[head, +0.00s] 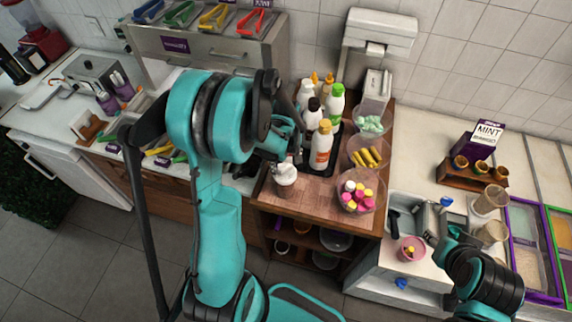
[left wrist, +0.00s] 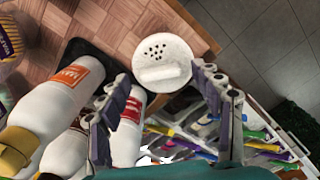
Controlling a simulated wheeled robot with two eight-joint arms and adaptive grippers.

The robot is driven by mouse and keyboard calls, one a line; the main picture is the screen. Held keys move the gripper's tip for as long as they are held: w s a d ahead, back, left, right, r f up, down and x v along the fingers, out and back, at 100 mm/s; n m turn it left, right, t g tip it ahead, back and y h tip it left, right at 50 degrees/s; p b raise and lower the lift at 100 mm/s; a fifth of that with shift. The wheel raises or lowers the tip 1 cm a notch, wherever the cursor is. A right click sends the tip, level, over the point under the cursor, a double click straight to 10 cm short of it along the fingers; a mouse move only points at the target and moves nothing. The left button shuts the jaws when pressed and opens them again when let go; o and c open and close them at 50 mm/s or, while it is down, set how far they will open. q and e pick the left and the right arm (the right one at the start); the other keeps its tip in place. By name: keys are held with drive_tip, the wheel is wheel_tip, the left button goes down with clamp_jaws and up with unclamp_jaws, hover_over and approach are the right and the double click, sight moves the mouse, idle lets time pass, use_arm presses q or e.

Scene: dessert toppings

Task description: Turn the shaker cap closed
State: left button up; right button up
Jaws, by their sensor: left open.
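The shaker (head: 285,180) stands on the wooden counter in the head view, just below my left gripper (head: 288,152). In the left wrist view its round white cap (left wrist: 160,50) shows from above, with a cluster of dark holes and a raised white ridge. My left gripper is open, with one fingertip at the left and one at the right of the cap's near edge. I cannot tell whether they touch it. The shaker's body is hidden below the cap in that view. My right gripper (head: 432,222) is at the right, near a pink bowl (head: 410,250); its jaws are unclear.
Several bottles (head: 320,145) stand on a dark tray close behind the shaker; they crowd the left finger in the wrist view. Clear bowls of toppings (head: 347,205) line the counter's right side. The counter's front edge is close to the shaker.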

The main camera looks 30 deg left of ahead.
use_arm(q)
drive_tip(key=shift+f, duration=0.1)
drive_tip(key=c, duration=1.2)
drive_tip(key=shift+m, duration=0.3)
drive_tip(key=shift+m+b, duration=0.75)
drive_tip(key=shift+m, duration=0.05)
drive_tip(key=shift+s+d, duration=0.1)
drive_tip(key=o, duration=1.2)
